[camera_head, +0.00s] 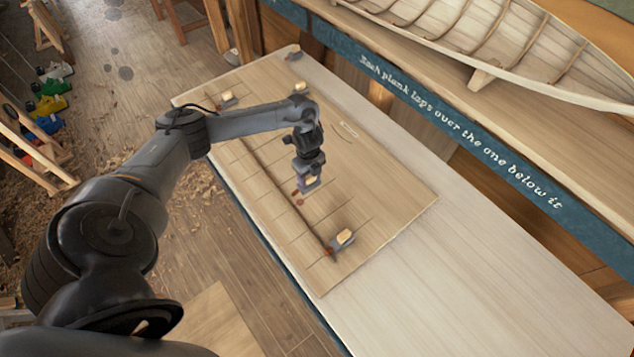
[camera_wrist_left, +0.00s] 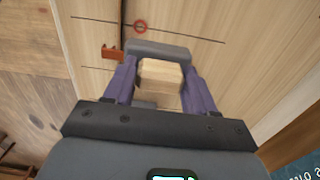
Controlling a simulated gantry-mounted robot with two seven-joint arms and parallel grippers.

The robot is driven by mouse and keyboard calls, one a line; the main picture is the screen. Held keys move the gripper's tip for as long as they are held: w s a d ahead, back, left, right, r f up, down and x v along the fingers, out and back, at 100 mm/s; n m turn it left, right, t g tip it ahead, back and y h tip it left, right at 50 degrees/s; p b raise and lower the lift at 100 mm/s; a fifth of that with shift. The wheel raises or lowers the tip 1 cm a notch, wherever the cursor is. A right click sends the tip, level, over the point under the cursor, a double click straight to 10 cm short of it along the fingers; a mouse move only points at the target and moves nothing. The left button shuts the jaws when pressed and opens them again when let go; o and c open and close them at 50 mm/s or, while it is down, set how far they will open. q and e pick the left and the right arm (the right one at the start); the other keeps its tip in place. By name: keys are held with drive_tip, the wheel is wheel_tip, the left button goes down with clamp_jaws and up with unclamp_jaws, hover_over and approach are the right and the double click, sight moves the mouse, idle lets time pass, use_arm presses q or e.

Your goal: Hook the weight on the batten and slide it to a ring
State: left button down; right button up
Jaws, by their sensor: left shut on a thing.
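My left gripper (camera_head: 309,186) is shut on a weight, a grey body (camera_wrist_left: 160,50) with a pale wooden block (camera_wrist_left: 160,76) between the purple fingers. The weight's orange-brown hook (camera_wrist_left: 112,53) points out to the left in the wrist view. The dark, thin batten (camera_head: 265,172) runs lengthwise over the lined plywood board (camera_head: 385,200). The held weight is close to the batten; I cannot tell whether its hook touches it. My right gripper is not in view.
Another weight (camera_head: 344,237) stands at the batten's near end. More weights (camera_head: 226,98), (camera_head: 303,89), (camera_head: 293,55) stand toward the board's far end. A boat hull (camera_head: 480,40) rests on the bench behind. The pale table (camera_head: 470,270) is clear at the right.

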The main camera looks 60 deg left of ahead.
use_arm(q)
drive_tip(key=shift+s+a, duration=0.15)
drive_tip(key=shift+s, duration=0.3)
drive_tip(key=shift+s+a+f, duration=0.15)
drive_tip(key=shift+w+a+f+b, duration=0.2)
drive_tip(key=shift+a+b, duration=0.1)
drive_tip(key=shift+b, duration=0.05)
drive_tip(key=shift+d+f+b, duration=0.15)
drive_tip(key=shift+f+b, duration=0.35)
drive_tip(key=shift+f, duration=0.1)
wheel_tip(320, 180, down, 6)
drive_tip(key=b, duration=0.5)
drive_tip(key=shift+r, duration=0.15)
drive_tip(key=shift+f+b, duration=0.35)
drive_tip(key=shift+f, duration=0.2)
idle(0.6)
